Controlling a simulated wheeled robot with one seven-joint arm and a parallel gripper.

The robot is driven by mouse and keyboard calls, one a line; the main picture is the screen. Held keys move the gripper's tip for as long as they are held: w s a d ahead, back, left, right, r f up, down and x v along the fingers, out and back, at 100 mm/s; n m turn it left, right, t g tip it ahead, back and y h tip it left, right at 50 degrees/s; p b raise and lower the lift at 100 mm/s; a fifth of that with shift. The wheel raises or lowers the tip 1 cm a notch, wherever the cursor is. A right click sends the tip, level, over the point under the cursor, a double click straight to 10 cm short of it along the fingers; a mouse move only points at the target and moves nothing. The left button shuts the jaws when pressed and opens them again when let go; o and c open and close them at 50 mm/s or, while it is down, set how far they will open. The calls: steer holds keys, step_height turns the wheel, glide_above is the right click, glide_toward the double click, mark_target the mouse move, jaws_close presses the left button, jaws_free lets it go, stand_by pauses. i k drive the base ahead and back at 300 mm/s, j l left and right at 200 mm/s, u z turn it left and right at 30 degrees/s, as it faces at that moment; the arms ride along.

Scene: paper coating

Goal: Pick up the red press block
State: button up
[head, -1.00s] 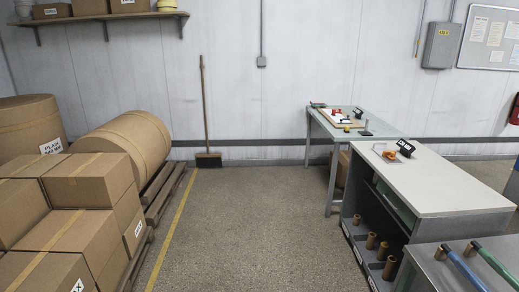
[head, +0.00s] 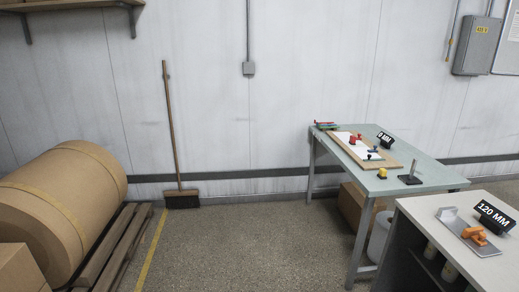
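A small red block-like object (head: 353,139) sits on a white sheet on a wooden board (head: 392,164). It looks like the red press block, but it is small and its shape is hard to make out. The board lies on the grey-green table (head: 430,174) in the right half of the head view. A dark sign reading "8 MM" (head: 385,139) stands beside the board. My gripper is not in view.
Near the red object are a dark piece (head: 374,155), a yellow object (head: 383,173) and a black-based stand (head: 410,179). A white-topped bench (head: 425,212) is at right. A large roll (head: 62,208) on a pallet is at left. The floor between is clear.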

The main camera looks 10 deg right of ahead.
mark_target(352, 141)
steer(key=i, duration=1.4)
steer(key=i+j+z, duration=0.15)
steer(key=i, duration=1.25)
steer(key=i+l+z, duration=0.2)
steer(key=i, duration=0.4)
steer(key=i+z, duration=0.2)
steer(key=i, duration=0.45)
steer(key=i+z, duration=0.25)
steer(key=i, duration=0.35)
steer(key=i+j+z, duration=0.2)
steer(key=i, duration=0.4)
steer(key=i+l, duration=0.15)
steer(key=i, duration=0.7)
